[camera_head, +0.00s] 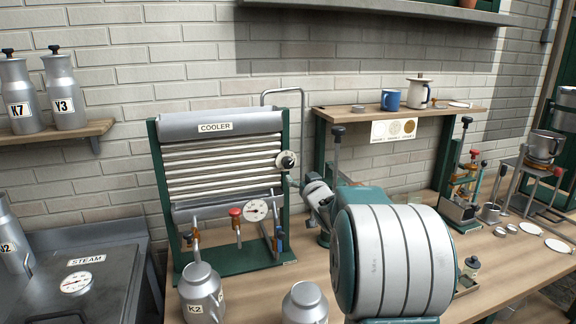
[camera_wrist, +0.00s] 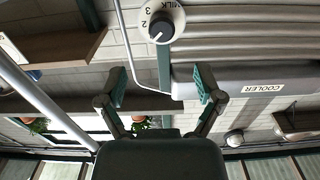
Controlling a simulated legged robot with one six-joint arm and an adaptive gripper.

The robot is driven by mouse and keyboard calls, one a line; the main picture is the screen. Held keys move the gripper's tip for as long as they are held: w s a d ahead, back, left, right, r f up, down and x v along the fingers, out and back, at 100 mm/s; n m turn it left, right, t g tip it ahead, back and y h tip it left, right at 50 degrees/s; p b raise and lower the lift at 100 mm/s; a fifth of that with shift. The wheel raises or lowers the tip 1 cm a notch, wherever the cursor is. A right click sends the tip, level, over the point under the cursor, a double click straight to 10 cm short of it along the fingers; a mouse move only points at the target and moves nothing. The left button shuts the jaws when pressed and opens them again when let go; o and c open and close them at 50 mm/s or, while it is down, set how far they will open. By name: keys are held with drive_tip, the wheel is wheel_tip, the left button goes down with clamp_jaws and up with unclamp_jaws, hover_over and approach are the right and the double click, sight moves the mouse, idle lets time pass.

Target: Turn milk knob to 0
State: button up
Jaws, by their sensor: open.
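The milk knob (camera_head: 287,160) is a dark round knob on a white dial at the right side of the cooler (camera_head: 215,145). In the wrist view the knob (camera_wrist: 161,28) appears upside down at the top. The dial shows the word MILK and the numbers 2 and 3; a light mark on the knob points down-left in the picture, but I cannot tell its exact setting. My gripper (camera_wrist: 160,84) is open and empty in the wrist view, its two fingers apart. The knob lies outside the fingers, above them in that picture.
A large banded drum (camera_head: 400,260) stands at the front right. Metal cans, including K2 (camera_head: 201,292), stand before the cooler. A bent pipe (camera_head: 283,95) rises behind the knob.

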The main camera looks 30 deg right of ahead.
sight(289, 165)
drive_tip(key=x, duration=1)
drive_tip(key=shift+a, duration=0.1)
drive_tip(key=c, duration=1.2)
